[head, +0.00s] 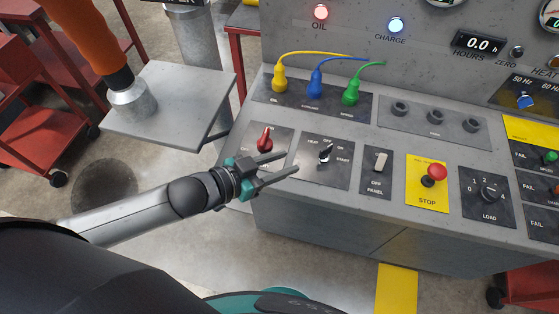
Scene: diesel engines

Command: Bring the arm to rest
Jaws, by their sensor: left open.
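My left gripper (287,165) is open and empty. Its arm comes in from the left, and its two fingers point right over the front of the grey control console (330,225). Whether the fingers touch the panel is hard to tell. No other gripper shows.
The console also holds a PANEL switch (380,161), a red STOP button (434,174) and a LOAD knob (489,191). Yellow, blue and green plugs (316,84) stand behind. A grey side shelf (175,105) and red carts (30,110) are at left.

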